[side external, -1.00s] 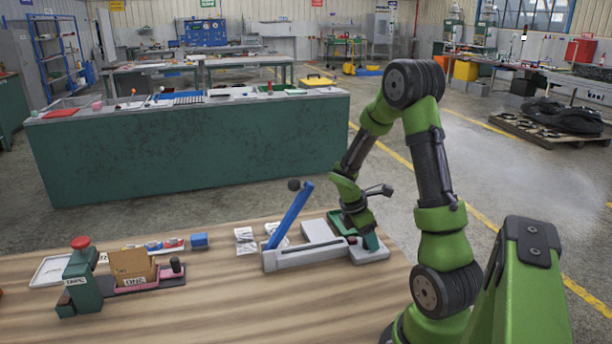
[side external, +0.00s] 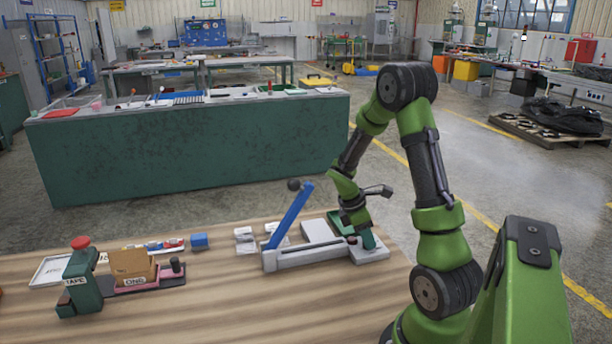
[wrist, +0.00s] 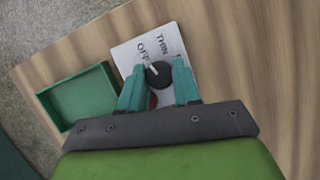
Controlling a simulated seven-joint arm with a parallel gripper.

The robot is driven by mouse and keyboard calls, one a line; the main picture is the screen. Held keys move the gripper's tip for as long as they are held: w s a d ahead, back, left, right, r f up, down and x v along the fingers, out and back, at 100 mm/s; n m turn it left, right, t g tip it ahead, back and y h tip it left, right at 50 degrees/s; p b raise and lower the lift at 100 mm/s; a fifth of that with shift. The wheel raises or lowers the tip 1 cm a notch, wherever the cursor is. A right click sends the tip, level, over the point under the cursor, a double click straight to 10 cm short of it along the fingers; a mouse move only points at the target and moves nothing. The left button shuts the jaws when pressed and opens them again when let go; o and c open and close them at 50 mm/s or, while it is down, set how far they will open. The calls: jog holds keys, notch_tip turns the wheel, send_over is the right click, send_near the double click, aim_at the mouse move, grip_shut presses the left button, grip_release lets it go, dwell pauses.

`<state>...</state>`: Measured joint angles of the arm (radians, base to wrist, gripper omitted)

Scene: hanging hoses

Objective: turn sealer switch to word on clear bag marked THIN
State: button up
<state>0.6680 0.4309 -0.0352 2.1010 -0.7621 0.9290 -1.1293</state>
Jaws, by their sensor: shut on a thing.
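The sealer (side external: 315,256) is a long grey body with a raised blue lever (side external: 290,217). At its right end is a white switch plate (wrist: 126,54), printed OFF at left and THIN at top; a further word at right is mostly hidden. The black round switch knob (wrist: 158,73) has a white pointer line slanting to the upper left, between OFF and THIN. My gripper (wrist: 160,79) is shut on the knob from above; it also shows in the side view (side external: 367,239). Clear bags (side external: 244,240) lie left of the lever; their marking is unreadable.
A green open tray (wrist: 78,95) lies beside the switch plate. The front of the table is clear.

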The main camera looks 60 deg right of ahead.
jog(key=m+y, duration=0.1)
jog(key=m, duration=0.3)
jog(key=shift+w+d+m+g+y, duration=0.1)
jog(key=shift+d+m+g+y, duration=0.05)
jog(key=shift+m+g+y, duration=0.2)
jog(key=m+y, duration=0.2)
jog(key=m, duration=0.2)
jog(key=shift+d+m, duration=0.1)
jog(key=shift+m, duration=0.15)
jog(key=o, duration=1)
jog(key=shift+o, duration=0.2)
jog(key=shift+r, duration=0.1)
jog(key=v, duration=1.6)
jog(key=shift+r, duration=0.4)
